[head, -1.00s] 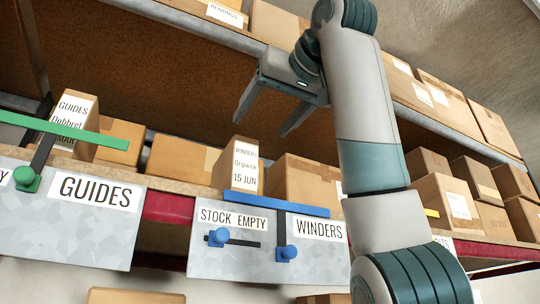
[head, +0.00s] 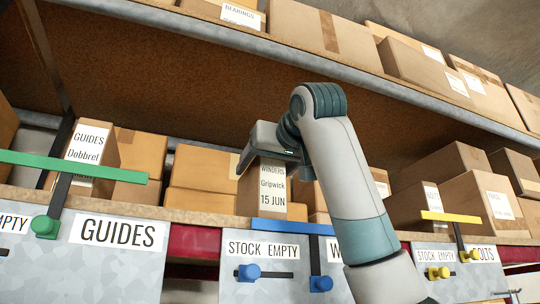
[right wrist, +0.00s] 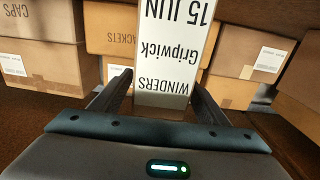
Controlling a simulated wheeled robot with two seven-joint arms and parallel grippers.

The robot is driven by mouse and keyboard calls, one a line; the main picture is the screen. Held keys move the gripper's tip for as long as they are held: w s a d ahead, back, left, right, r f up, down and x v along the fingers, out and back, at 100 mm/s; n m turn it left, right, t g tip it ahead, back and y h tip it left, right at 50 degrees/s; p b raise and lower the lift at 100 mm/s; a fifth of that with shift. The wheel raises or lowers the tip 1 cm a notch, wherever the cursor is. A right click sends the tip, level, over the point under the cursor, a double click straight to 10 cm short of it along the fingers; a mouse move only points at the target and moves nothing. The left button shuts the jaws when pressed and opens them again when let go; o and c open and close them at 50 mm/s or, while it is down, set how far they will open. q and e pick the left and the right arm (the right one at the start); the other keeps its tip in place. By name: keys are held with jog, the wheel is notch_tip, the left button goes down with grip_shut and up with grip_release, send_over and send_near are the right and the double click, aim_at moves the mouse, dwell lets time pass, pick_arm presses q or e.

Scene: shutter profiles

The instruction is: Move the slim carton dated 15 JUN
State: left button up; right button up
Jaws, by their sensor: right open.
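The slim carton (head: 271,190) stands upright on the shelf above the WINDERS panel. Its white label reads WINDERS, Gripwick, 15 JUN. In the right wrist view the carton (right wrist: 172,45) shows upside down between the two fingers of my right gripper (right wrist: 162,92). The right gripper is open, with a finger on each side of the carton and small gaps visible. In the head view the gripper (head: 272,155) is at the carton's top, and its fingertips are hard to make out there. My left gripper is not in view.
A blue bar (head: 292,226) crosses low in front of the carton. A green bar (head: 72,165) crosses the GUIDES carton (head: 90,150) at left, and a yellow bar (head: 450,217) is at right. Other cartons (head: 204,178) stand close behind. The upper shelf (head: 300,62) runs overhead.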

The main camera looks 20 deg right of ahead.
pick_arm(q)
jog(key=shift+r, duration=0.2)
pick_arm(e)
jog(key=shift+w, duration=0.3)
jog(key=c, duration=1.5)
jog(key=shift+d, duration=0.1)
